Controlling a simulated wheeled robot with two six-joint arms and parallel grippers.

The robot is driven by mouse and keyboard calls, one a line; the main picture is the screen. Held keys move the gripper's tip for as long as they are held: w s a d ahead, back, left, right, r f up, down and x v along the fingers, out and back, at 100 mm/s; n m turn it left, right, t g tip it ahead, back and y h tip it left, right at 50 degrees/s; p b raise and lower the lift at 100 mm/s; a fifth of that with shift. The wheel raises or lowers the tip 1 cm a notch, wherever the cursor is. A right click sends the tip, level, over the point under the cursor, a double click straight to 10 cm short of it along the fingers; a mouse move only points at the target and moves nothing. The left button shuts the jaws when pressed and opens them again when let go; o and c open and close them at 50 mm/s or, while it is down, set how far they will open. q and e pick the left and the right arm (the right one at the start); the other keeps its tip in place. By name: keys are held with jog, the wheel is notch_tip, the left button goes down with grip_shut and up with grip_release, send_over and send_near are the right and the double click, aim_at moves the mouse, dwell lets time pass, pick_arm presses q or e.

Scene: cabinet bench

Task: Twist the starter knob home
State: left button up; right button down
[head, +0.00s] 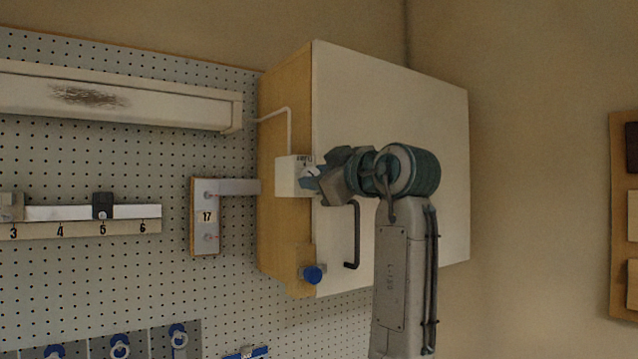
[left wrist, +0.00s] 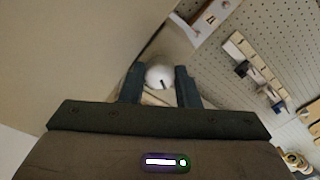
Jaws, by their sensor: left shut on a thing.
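The starter knob (left wrist: 158,76) is a white round knob with a short dark mark, seen between my fingers in the left wrist view. In the head view it sits on a small white box (head: 285,178) with dark lettering on the cabinet's left side, and my fingers mostly hide it. My left gripper (head: 314,181) reaches it from the right. It also shows in the left wrist view (left wrist: 159,70), one dark finger on each side of the knob, shut on it. The mark's exact setting is hard to read. My right gripper is not in view.
The wooden cabinet (head: 390,110) has a pale door with a black handle (head: 353,240) just below my gripper. A blue knob (head: 312,274) sits lower on its side. A bracket labelled 17 (head: 206,230) and a numbered rail (head: 75,213) are on the pegboard at left.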

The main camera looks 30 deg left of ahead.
pick_arm(q)
jog(key=m+b, duration=0.6)
jog(key=m, duration=0.6)
jog(key=shift+s+t, duration=0.1)
jog(key=shift+t, duration=0.2)
jog(key=shift+m, duration=0.3)
jog(key=o, duration=1)
jog(key=shift+c, duration=0.2)
jog(key=shift+f, duration=0.1)
jog(key=b+v, duration=0.5)
jog(key=v, duration=0.5)
jog(key=shift+s+d, duration=0.15)
jog(key=shift+d, duration=0.2)
